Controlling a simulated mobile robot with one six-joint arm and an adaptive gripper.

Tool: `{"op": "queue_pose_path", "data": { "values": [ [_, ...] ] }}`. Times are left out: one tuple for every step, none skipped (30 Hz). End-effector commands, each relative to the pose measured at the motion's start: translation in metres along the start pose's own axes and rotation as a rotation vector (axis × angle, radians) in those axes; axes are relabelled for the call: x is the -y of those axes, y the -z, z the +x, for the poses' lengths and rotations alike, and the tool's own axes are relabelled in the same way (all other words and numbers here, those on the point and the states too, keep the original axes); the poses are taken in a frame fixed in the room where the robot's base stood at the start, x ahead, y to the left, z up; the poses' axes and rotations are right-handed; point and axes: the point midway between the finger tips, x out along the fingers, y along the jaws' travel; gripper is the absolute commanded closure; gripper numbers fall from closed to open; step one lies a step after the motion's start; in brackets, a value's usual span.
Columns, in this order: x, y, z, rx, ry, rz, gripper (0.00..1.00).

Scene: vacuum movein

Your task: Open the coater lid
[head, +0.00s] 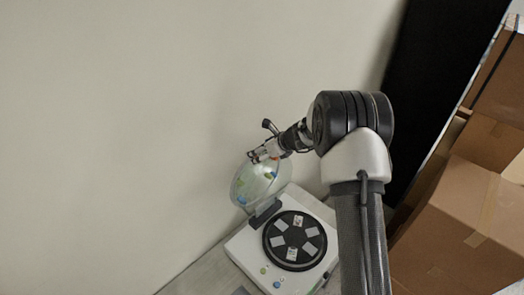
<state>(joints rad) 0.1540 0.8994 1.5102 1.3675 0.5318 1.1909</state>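The coater (243,252) is a white box on a light table, with a round black disc (294,240) on top that carries several pale squares. Its clear domed lid (257,184) stands raised at the back of the disc, tilted up towards the wall. My gripper (257,157) is at the upper edge of the lid, and at this size I cannot tell whether it touches it. Whether its fingers are open or shut is too small to see. My arm hides the coater's right side.
A plain pale wall (120,130) stands close behind and left of the coater. A tall black panel (435,75) is behind my arm. Cardboard boxes (455,225) are stacked at the right. A little bare table (205,277) shows left of the coater.

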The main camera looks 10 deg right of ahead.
Motion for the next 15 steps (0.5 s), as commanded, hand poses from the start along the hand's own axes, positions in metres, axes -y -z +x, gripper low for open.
{"op": "queue_pose_path", "data": {
  "values": [
    [-0.0014,-0.0053,-0.0011,0.008,-0.004,-0.003,0.68],
    [-0.0014,-0.0053,-0.0012,0.008,-0.004,-0.003,0.68],
    [-0.0013,-0.0054,-0.0012,0.008,-0.004,-0.003,0.25],
    [-0.0014,-0.0054,-0.0012,0.008,-0.004,-0.003,0.23],
    [-0.0014,-0.0053,-0.0012,0.008,-0.004,-0.003,0.21],
    [-0.0013,-0.0049,-0.0012,0.008,-0.004,-0.003,0.18],
    [-0.0012,-0.0045,-0.0011,0.007,-0.003,-0.002,0.17],
    [-0.0011,-0.0041,-0.0010,0.006,-0.003,-0.002,0.17],
    [-0.0009,-0.0036,-0.0009,0.006,-0.003,-0.002,0.17],
    [-0.0008,-0.0032,-0.0008,0.005,-0.002,-0.001,0.17],
    [-0.0006,-0.0029,-0.0008,0.005,-0.002,-0.001,0.17],
    [-0.0005,-0.0025,-0.0007,0.004,-0.002,-0.001,0.17],
    [-0.0004,-0.0023,-0.0007,0.004,-0.001,-0.001,0.17],
    [-0.0003,-0.0021,-0.0007,0.003,-0.001,0.000,0.17],
    [-0.0002,-0.0018,-0.0007,0.003,-0.001,0.000,0.17]
  ]
}}
